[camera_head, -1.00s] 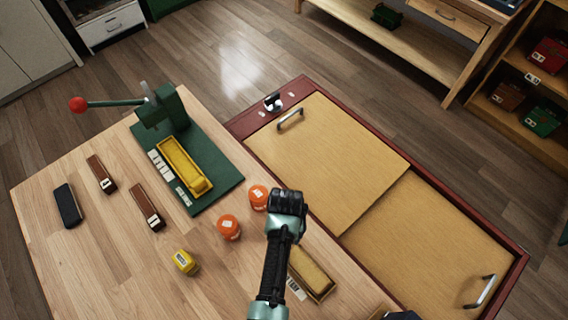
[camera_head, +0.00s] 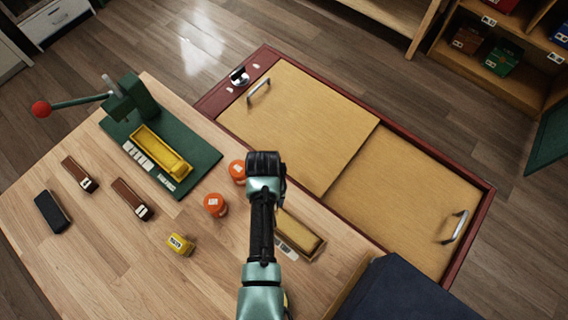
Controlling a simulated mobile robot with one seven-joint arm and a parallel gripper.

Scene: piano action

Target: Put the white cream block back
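A pale cream-yellow block (camera_head: 299,231) lies in a shallow wooden holder with a white label, near the table's right edge; I cannot tell if it is the white cream block. No other plainly white block shows. My arm reaches up from the bottom of the picture, just left of this block and partly over its holder. The dark end of my arm, my gripper (camera_head: 265,165), appears above the table edge beside the orange jars. Its fingers cannot be made out, nor whether it holds anything.
On the wooden table are a green press with a yellow tray (camera_head: 160,153), two orange jars (camera_head: 215,205), a yellow jar (camera_head: 180,244), brown blocks (camera_head: 131,199) and a black block (camera_head: 52,212). A red-framed case (camera_head: 310,130) stands beyond. Dark blue cloth-like material (camera_head: 405,290) fills the lower right.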

